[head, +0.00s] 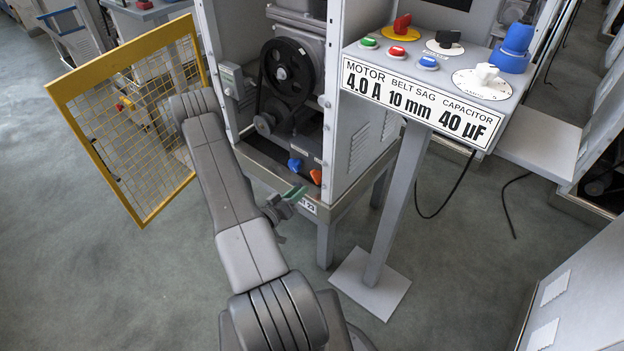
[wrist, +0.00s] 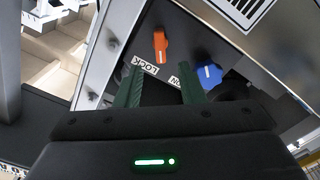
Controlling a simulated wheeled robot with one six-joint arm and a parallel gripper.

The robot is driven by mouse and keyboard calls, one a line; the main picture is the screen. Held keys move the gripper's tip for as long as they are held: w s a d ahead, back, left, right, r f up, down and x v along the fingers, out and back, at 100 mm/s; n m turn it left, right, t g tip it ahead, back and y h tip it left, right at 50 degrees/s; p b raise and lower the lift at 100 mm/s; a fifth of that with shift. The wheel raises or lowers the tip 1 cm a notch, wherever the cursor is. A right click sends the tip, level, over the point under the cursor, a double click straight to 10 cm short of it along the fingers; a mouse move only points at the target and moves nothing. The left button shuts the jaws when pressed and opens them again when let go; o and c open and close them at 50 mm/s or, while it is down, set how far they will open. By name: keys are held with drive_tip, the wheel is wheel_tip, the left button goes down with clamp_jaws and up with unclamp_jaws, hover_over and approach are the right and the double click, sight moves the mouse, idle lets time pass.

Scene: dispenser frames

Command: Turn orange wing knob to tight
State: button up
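The orange wing knob (head: 315,177) sits low inside the open cabinet, near its right front corner. In the wrist view the orange knob (wrist: 160,44) is ahead of my fingertips, its wing pointing roughly up and down the picture. A blue wing knob (head: 294,164) is beside it; it also shows in the wrist view (wrist: 209,73), right of the orange one. My gripper (head: 291,196) is in front of the cabinet's lower edge. In the wrist view its green fingers (wrist: 158,78) are apart, empty and clear of both knobs. A white label reading "LOCK" (wrist: 145,65) lies below the orange knob.
The black belt pulley (head: 288,70) is above the knobs. The yellow mesh door (head: 130,120) stands open at left. The control panel on a post (head: 425,85) is to the right, with buttons, knobs and a motor sign. Grey floor is open in front.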

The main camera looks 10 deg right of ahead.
sight(313, 178)
drive_tip(key=x, duration=0.7)
drive_tip(key=shift+w+d, duration=0.25)
drive_tip(key=shift+d, duration=0.05)
drive_tip(key=shift+c, duration=0.2)
clamp_jaws()
